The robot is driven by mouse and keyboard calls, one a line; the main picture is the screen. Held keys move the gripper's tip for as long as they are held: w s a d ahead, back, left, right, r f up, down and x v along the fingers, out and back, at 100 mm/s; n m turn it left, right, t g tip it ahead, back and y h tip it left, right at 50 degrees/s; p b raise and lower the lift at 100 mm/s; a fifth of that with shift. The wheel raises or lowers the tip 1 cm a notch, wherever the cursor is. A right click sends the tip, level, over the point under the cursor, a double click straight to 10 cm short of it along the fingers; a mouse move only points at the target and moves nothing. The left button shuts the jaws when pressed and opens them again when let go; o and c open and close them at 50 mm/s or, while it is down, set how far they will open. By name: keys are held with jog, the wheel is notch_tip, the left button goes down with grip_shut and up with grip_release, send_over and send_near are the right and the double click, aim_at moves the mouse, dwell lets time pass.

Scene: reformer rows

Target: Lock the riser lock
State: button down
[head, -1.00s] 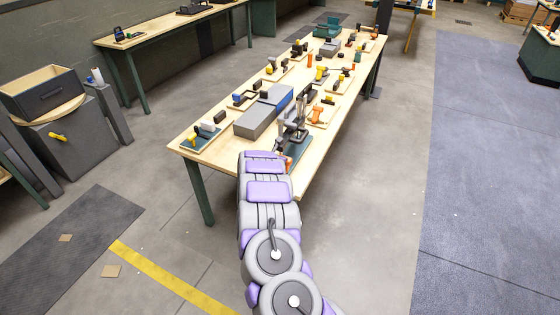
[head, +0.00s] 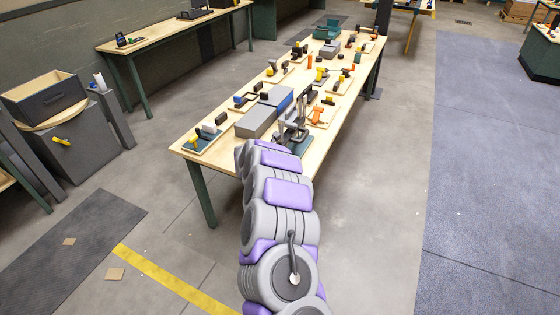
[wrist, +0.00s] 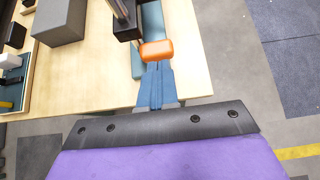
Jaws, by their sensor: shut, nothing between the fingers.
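In the wrist view, an orange rounded handle (wrist: 157,50), which looks like the riser lock's lever, sits over a teal base plate (wrist: 152,20). A black block (wrist: 126,30) with a grey metal post stands beside it on the left. My gripper (wrist: 156,70) is shut and empty, its blue fingertips right at the near side of the orange handle; I cannot tell whether they touch. In the head view, the fixture's grey posts (head: 284,112) stand at the table's near right edge. My arm hides the orange handle and my gripper there.
The long wooden table (head: 208,157) carries several other fixtures with small handles. A large grey block (head: 256,122) stands just left of the fixture. The floor right of the table (head: 380,190) is clear.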

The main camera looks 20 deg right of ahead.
jog(key=w+a+r+n+t+y, duration=0.1)
jog(key=a+r+n+t+y, duration=0.25)
jog(key=a+r+n, duration=0.55)
jog(key=w+a+r+n+t+y, duration=0.15)
jog(key=a+r+n+y, duration=0.35)
jog(key=a+r, duration=0.7)
jog(key=s+a+r+n+g+y, duration=0.1)
jog(key=s+a+r+n+y, duration=0.2)
jog(key=s+a+n, duration=0.5)
jog(key=s+a+r+n+g+y, duration=0.1)
jog(key=s+a+r+n+y, duration=0.2)
jog(key=s+a+n, duration=0.45)
jog(key=s+a+f+n+g, duration=0.1)
jog(key=s+a+n+g, duration=0.15)
jog(key=s, duration=0.35)
jog(key=s+a+f+n+g, duration=0.1)
jog(key=s+a+n, duration=0.1)
jog(key=s+n, duration=0.3)
jog(key=s+d+f+n+g+h, duration=0.2)
jog(key=s+d, duration=0.3)
jog(key=s, duration=0.5)
jog(key=s+d+f+n+g+h, duration=0.2)
jog(key=s+d, duration=0.4)
jog(key=s, duration=0.5)
jog(key=s+d+f+n+g+h, duration=0.2)
jog(key=s+d+n+g, duration=0.2)
jog(key=s, duration=0.7)
jog(key=shift+s+d+f+n, duration=0.25)
jog(key=shift+d+f+n, duration=0.15)
jog(key=shift+d+n, duration=0.4)
